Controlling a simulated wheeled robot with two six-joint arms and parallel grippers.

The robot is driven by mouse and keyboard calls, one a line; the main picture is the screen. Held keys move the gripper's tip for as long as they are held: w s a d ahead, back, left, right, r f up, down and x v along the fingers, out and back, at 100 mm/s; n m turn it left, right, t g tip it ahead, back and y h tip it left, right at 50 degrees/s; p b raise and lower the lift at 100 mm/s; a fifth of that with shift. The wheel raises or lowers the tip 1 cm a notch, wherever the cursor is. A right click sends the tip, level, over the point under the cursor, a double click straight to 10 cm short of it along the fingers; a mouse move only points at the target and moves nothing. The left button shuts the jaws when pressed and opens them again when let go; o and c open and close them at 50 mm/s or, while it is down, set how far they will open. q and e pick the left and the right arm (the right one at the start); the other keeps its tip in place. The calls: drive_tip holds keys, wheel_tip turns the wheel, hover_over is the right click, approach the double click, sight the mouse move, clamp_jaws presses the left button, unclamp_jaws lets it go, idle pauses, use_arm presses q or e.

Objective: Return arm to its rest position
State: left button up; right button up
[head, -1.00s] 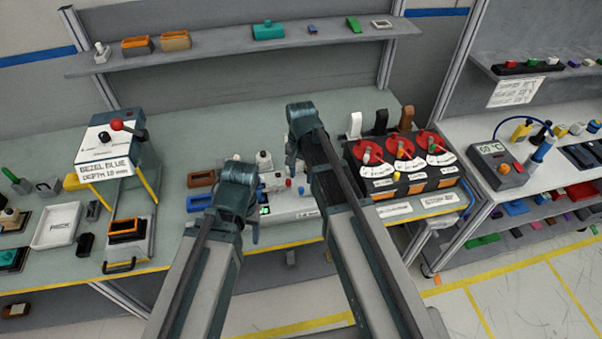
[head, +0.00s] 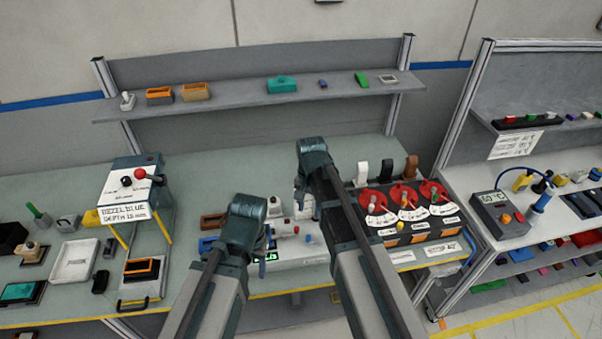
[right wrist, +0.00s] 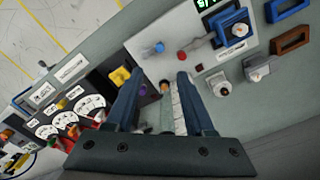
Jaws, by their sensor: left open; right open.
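My left arm comes up from the bottom of the head view, and its gripper (head: 262,262) points down in front of the grey control module (head: 300,250) on the bench. Its fingers are mostly hidden behind the wrist; no held object shows. An orange-tipped part shows between the fingers; I cannot tell any contact.
A dial box (head: 405,212) with three red gauges stands right of my right arm. A press-like stand (head: 130,190) and a white tray (head: 75,262) are at left. A shelf (head: 240,98) runs behind. A second bench at right holds a temperature box (head: 497,215).

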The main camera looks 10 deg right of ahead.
use_arm(q)
wheel_tip(320, 180, down, 15)
drive_tip(key=b, duration=1.4)
drive_tip(key=shift+b, duration=0.4)
use_arm(e)
drive_tip(key=s+a+f+n, duration=0.3)
drive_tip(key=s+f+n, duration=0.2)
drive_tip(key=s+f, duration=0.2)
drive_tip(key=s+a+f+n+h, duration=0.1)
drive_tip(key=s+a+f+n, duration=0.2)
drive_tip(key=s, duration=0.8)
wheel_tip(320, 180, down, 5)
drive_tip(key=n, duration=0.2)
drive_tip(key=shift+r+n, duration=0.15)
drive_tip(key=shift+n, duration=0.25)
use_arm(q)
drive_tip(key=shift+s+r, duration=0.1)
